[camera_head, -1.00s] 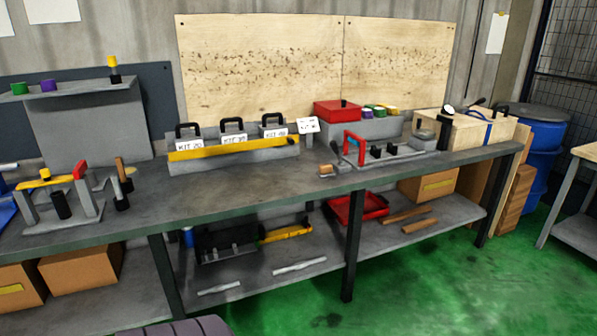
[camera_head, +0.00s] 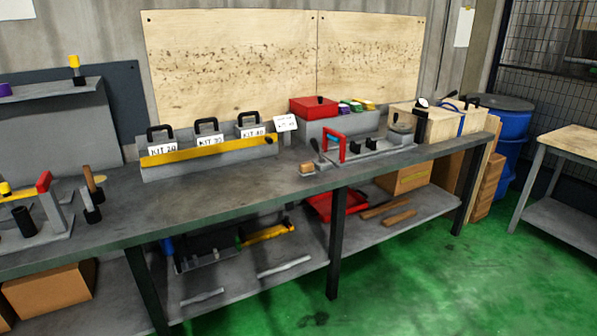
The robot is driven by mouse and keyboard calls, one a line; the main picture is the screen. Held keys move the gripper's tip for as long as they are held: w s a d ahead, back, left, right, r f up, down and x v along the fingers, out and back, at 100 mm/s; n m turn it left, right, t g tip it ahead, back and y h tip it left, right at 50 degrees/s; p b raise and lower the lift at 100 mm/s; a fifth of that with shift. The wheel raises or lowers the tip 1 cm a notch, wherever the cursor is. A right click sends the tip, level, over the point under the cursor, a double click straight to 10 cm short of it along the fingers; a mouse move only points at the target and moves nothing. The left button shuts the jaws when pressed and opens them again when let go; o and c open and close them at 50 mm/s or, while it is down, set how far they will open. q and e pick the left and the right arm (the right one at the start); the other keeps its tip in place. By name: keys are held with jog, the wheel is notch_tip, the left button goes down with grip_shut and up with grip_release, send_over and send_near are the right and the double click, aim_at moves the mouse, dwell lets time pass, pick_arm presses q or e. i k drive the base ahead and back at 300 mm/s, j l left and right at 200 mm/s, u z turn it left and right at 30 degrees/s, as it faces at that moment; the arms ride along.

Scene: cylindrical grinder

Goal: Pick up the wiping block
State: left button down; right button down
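A small block with a tan top and a pale underside (camera_head: 306,169), which looks like the wiping block, sits near the front edge of the long grey workbench (camera_head: 205,195). It lies just left of a grey fixture with a red-and-blue handle (camera_head: 335,147). It is small in the view, so its details are unclear. Neither of my grippers is in view, and nothing is seen touching the block.
A kit rack (camera_head: 212,150) with a yellow bar stands left of the block. A red box (camera_head: 313,107) is behind it. The lower shelf holds a red tray (camera_head: 322,206). Green floor (camera_head: 400,290) is open in front. A second table (camera_head: 570,140) stands at right.

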aim_at(306, 169)
jog(key=z, duration=2.25)
jog(key=u, duration=2.25)
jog(key=i+l+u, duration=0.1)
jog(key=i, duration=0.4)
jog(key=l, duration=0.1)
